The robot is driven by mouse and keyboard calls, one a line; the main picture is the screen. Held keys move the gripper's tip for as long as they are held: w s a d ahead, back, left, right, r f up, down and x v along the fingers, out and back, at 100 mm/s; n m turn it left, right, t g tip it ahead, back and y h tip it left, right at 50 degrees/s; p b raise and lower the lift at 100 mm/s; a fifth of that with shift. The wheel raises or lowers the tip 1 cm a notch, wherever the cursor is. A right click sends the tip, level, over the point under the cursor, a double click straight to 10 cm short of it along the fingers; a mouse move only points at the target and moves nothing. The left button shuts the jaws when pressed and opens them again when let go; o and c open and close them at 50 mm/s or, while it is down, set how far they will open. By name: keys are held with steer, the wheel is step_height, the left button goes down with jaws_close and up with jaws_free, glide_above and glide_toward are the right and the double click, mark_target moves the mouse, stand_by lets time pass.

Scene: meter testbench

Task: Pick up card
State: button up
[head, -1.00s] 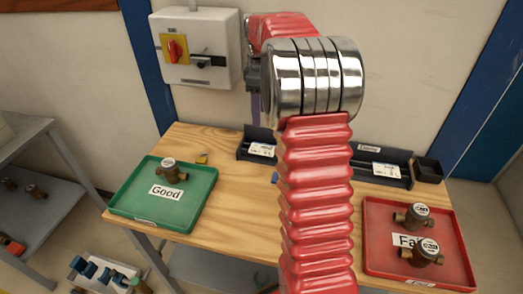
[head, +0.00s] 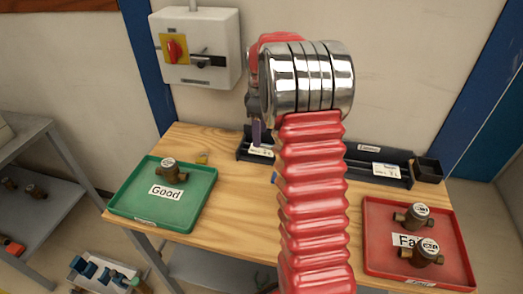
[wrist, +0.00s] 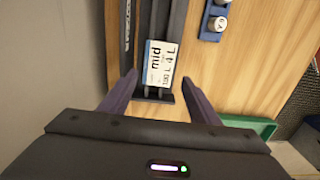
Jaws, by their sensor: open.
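A white card (wrist: 160,63) with a blue edge and the print "mid" and "100 L 4 L" lies in a black tray (wrist: 147,25) in the wrist view. In the head view a white card (head: 260,151) lies at the tray's left end, just below my purple gripper finger. My gripper (wrist: 158,92) is open, with its two fingers on either side of the card's near end and nothing held. I cannot tell how far above the card the fingertips are. A second white card (head: 386,170) lies in the tray's right part.
A green "Good" tray (head: 140,208) with a brass meter (head: 170,172) stands left on the wooden table (head: 235,205). A red tray (head: 385,220) with two meters stands right. A small black box (head: 428,171) is back right. A grey switch box (head: 197,47) hangs on the wall.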

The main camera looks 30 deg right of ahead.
mark_target(261, 148)
steer(key=shift+f, duration=0.1)
steer(key=shift+w+d+f, duration=0.1)
steer(key=shift+d+f, duration=0.05)
steer(key=shift+f, duration=2.35)
steer(key=shift+f, duration=0.25)
steer(key=shift+c, duration=0.5)
steer(key=c, duration=0.7)
steer(key=shift+r, duration=0.1)
step_height(261, 148, up, 10)
steer(key=shift+r, duration=0.2)
